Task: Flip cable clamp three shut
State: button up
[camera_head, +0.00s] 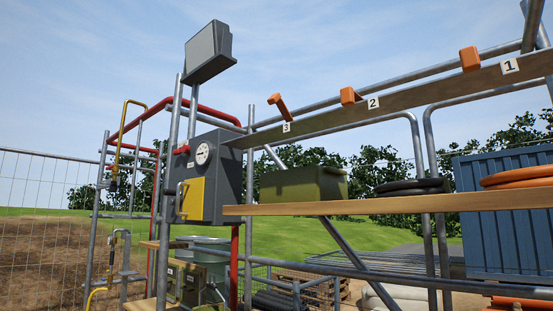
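Cable clamp three (279,107) is an orange piece on the long grey-brown rail, above the white label 3 (286,127). Its orange arm stands up from the rail and leans to the upper left, so it looks raised. Clamp two (349,96), by label 2, and clamp one (469,58), by label 1, are more compact orange blocks farther right on the same rail (420,97). My gripper is not in view.
A wooden shelf (400,202) below the rail holds a green box (304,183) and black and orange coils. A grey cabinet (225,165) with a gauge and yellow door stands left of the rail. Metal pipes and posts surround it. Open air lies above the rail.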

aim_at(275, 99)
jog(key=i+j+u, duration=0.1)
jog(key=u, duration=1.3)
jog(key=i, duration=1.7)
jog(key=i+j+z, duration=0.2)
jog(key=i+z, duration=0.2)
jog(key=i+j+z, duration=0.4)
jog(key=i, duration=0.2)
